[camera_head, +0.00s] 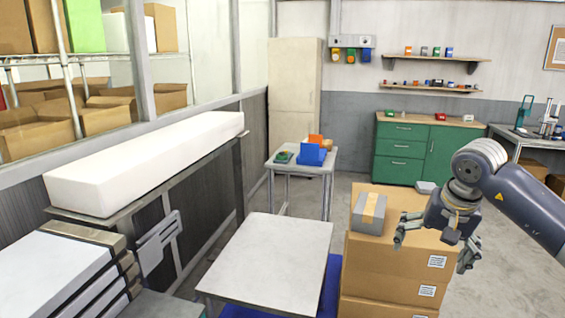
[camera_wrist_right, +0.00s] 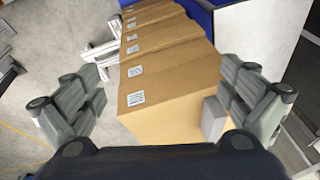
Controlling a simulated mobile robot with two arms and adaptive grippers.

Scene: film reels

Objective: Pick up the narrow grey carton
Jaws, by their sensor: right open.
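A grey carton (camera_head: 369,213) with a tan tape strip lies on top of the brown box stack (camera_head: 392,262), near its left side in the head view. A grey block at the stack's right edge in the right wrist view (camera_wrist_right: 214,120) looks like this carton, partly cut off by the gripper body. My right gripper (camera_head: 436,243) is to the right of the carton, apart from it. Its fingers are spread wide in the wrist view (camera_wrist_right: 160,88), with nothing held between them. My left gripper is not in view.
A bare pale table (camera_head: 270,255) stands left of the stack. A small cart (camera_head: 303,172) with blue and orange bins stands behind it. A small grey item (camera_head: 426,187) shows behind the stack's top. A long white block (camera_head: 150,160) lies on the left ledge. Floor right of the stack looks clear.

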